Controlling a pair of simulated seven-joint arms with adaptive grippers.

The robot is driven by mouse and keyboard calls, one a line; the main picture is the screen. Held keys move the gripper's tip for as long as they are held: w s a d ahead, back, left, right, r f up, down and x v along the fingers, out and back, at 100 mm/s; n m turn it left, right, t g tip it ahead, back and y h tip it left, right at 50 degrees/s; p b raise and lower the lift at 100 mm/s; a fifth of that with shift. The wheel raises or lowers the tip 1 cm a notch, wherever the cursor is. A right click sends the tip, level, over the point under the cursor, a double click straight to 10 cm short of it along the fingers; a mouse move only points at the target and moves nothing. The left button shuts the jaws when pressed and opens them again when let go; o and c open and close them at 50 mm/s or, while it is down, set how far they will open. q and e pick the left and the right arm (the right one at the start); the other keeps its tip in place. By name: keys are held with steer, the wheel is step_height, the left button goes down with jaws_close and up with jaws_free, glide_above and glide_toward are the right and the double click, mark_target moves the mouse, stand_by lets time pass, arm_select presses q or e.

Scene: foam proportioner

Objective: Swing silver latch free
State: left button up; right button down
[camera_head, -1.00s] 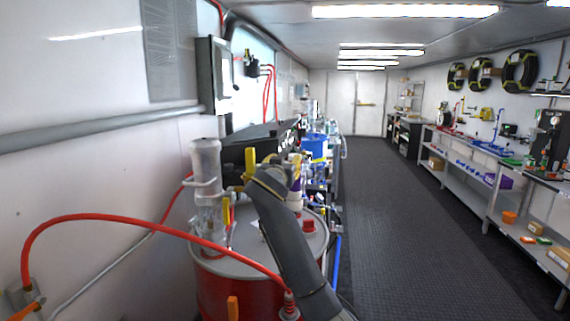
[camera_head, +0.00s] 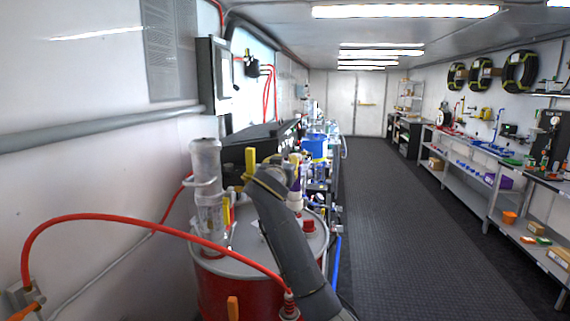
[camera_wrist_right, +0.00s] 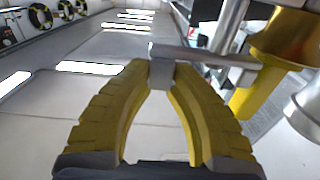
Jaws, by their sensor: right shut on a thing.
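The silver latch (camera_wrist_right: 190,58) shows in the right wrist view as a flat grey bar with a block at its end. My right gripper (camera_wrist_right: 160,76) has both yellow fingers closed on that block. A silver post rises beside the bar, next to a yellow cup-shaped part (camera_wrist_right: 285,38). The grip itself is small there and partly hidden by my wrist. My left gripper is not in view.
The red drum (camera_head: 225,290) stands below the arm. The dark aisle floor (camera_head: 400,230) to the right is clear.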

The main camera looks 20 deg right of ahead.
steer(key=shift+d, duration=0.1)
steer(key=shift+w+n+g+y, duration=0.15)
steer(key=shift+w+n+y, duration=0.75)
steer(key=shift+n+y, duration=1.8)
steer(key=shift+w+n+g+y, duration=0.1)
steer(key=shift+w+n+y, duration=1.2)
steer(key=shift+y, duration=2.45)
steer(key=shift+w+n+g+y, duration=0.15)
steer(key=shift+w+n+y, duration=0.4)
steer(key=shift+n+y, duration=2.35)
steer(key=shift+y, duration=0.55)
steer(key=shift+a, duration=0.2)
steer(key=c, duration=1.2)
jaws_free()
steer(key=shift+c, duration=0.2)
steer(key=v, duration=1.2)
steer(key=shift+r, duration=0.15)
